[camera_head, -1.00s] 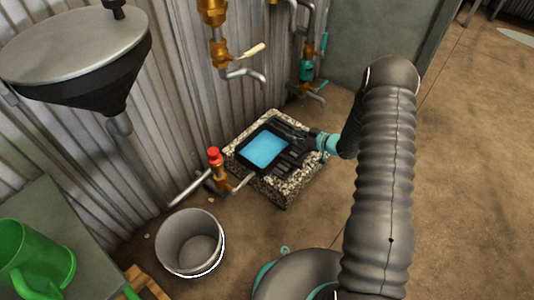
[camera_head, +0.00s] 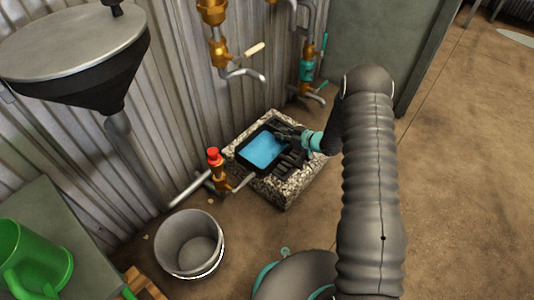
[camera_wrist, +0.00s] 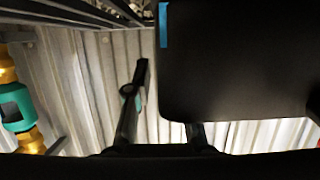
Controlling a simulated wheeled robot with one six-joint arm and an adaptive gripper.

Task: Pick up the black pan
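The black pan (camera_head: 258,169) holds blue liquid and sits on the grate of a speckled stone block. It fills the upper right of the wrist view (camera_wrist: 235,65). My gripper (camera_head: 280,131) is at the pan's back right edge. In the wrist view, one finger of my gripper (camera_wrist: 165,75) is in plain sight left of the pan's edge, with a small gap to it. The other finger runs behind the pan and its tip is hidden. The fingers are apart, and the pan's edge lies between them in the picture.
The stone block (camera_head: 290,190) stands against a corrugated wall. A brass pipe with a red cap (camera_head: 214,160) is close left of it. A grey bucket (camera_head: 188,243) stands in front. Taps (camera_head: 240,72) hang above. The floor to the right is clear.

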